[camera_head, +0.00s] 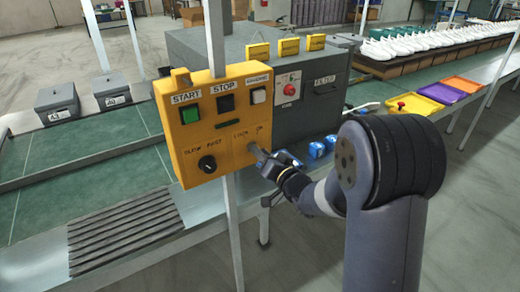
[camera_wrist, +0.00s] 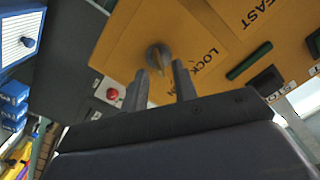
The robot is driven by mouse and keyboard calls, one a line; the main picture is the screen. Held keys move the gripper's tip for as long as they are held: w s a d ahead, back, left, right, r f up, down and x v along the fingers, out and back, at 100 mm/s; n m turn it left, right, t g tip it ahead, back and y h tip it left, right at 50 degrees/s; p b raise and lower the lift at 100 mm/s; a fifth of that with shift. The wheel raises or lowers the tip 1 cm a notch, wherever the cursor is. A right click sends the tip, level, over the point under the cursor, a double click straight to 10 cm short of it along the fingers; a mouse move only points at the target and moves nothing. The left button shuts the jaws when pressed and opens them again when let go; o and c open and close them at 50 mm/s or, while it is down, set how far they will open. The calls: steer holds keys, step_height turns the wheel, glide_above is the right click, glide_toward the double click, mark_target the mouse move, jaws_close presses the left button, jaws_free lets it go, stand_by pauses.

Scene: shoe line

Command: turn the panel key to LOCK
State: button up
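The yellow control panel (camera_head: 218,128) stands on a post, with LOCK and ON lettering at its lower right. In the head view my gripper (camera_head: 262,155) is at the panel's lower right, largely hiding the key. In the wrist view my gripper (camera_wrist: 160,72) has its two fingers apart, one on each side of the key's lower part. A gap shows between them, and I cannot tell whether either finger touches the key.
The panel also has a green START button (camera_head: 190,115), a black STOP button (camera_head: 225,103), a white button (camera_head: 259,95) and a black SLOW/FAST knob (camera_head: 207,164). A grey machine (camera_head: 300,120) stands behind. Blue items (camera_head: 317,150) lie right of my gripper.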

steer(key=shift+w+a, duration=0.4)
steer(key=shift+w, duration=0.2)
steer(key=shift+c, duration=0.5)
jaws_close()
